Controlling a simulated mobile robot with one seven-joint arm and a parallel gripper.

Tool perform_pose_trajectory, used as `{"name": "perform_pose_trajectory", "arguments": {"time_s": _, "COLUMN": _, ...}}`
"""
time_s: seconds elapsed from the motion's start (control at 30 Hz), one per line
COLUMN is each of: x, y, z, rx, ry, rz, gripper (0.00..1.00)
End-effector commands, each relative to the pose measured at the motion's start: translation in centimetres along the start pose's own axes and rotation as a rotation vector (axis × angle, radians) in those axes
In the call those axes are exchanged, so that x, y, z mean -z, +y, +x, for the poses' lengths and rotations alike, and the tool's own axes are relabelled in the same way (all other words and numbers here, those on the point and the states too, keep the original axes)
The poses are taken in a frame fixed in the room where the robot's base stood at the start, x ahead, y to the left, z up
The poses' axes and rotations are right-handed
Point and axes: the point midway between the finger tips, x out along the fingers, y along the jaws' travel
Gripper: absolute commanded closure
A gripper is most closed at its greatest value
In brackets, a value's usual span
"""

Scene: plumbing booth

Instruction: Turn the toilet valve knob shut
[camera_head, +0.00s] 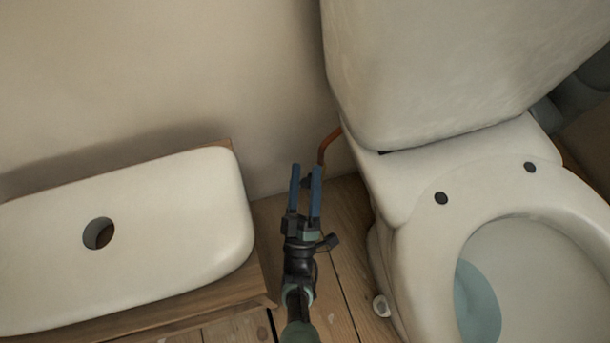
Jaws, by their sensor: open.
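My gripper (306,172) is in the middle of the view, above the floor between the toilet and the wooden stand. Its two blue fingers are open and point toward the wall. An orange-brown pipe (328,143) curves down from beside the toilet tank and ends from view close to the right fingertip. A small dark part shows between the fingers; I cannot tell whether it is the valve knob or part of my gripper. No knob is clearly visible; the lower end of the pipe is hidden by the fingers. The toilet (405,178) stands at the right.
A white slab with a round hole (190,215) lies on a wooden stand (215,296) at the left, close to my arm. The toilet tank (430,75) rises close to the pipe on the right. A strip of plank floor (345,255) is clear between stand and toilet.

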Motion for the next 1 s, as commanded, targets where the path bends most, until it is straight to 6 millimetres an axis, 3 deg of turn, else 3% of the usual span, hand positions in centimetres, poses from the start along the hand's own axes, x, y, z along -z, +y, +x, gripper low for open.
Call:
{"name": "perform_pose_trajectory", "arguments": {"time_s": 0.2, "x": 2.0, "y": 2.9, "z": 2.0, "rx": -0.003, "ry": 0.000, "rz": -0.001, "gripper": 0.18}}
{"name": "perform_pose_trajectory", "arguments": {"time_s": 0.5, "x": 3.9, "y": 5.5, "z": 3.8, "rx": -0.002, "ry": -0.001, "rz": -0.001, "gripper": 0.18}}
{"name": "perform_pose_trajectory", "arguments": {"time_s": 1.0, "x": 4.4, "y": 6.1, "z": 4.3, "rx": 0.001, "ry": 0.001, "rz": 0.000, "gripper": 0.18}}
